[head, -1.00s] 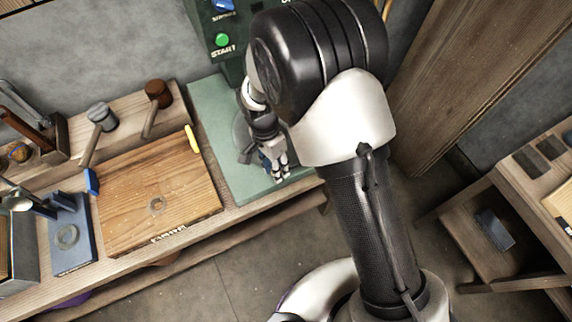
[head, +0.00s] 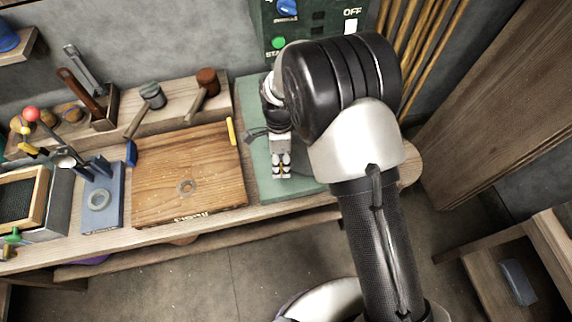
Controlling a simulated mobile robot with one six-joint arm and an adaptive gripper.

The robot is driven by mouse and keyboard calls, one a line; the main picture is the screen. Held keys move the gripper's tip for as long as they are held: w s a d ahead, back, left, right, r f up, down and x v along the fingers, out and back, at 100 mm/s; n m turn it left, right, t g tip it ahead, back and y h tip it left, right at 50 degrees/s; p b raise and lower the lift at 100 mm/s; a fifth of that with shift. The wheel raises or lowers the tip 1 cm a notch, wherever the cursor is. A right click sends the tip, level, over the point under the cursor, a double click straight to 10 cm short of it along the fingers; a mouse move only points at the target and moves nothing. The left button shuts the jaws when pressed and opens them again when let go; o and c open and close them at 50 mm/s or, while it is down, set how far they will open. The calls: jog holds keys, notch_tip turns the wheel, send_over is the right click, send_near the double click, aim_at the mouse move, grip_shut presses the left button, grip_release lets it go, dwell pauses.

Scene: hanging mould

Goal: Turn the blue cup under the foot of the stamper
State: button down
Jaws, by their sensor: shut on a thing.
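My gripper (head: 281,168) points down over the green base plate (head: 262,178) of the stamper. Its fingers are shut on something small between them. The blue cup cannot be made out now; a bit of blue showed at the fingers in the earlier view. The stamper's green body (head: 307,22) stands behind, with a green start button (head: 278,43) and a blue knob (head: 288,7). My arm hides most of the stamper, including its foot. A dark part (head: 256,135) shows just left of my gripper.
Left of the plate lies a wooden board (head: 165,190) with a round ring mark and a yellow stick (head: 231,131). Mallets (head: 207,80) lie on the raised shelf behind. A blue stand (head: 103,212) is further left. A blue object (head: 8,36) sits on a wall shelf.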

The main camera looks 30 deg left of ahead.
jog(key=shift+a, duration=0.35)
jog(key=c, duration=1.2)
grip_release()
jog(key=r, duration=0.4)
jog(key=w+r, duration=0.1)
jog(key=r, duration=0.3)
jog(key=w+a+r, duration=0.1)
jog(key=r, duration=0.2)
jog(key=shift+a+r, duration=0.1)
jog(key=shift+r, duration=0.3)
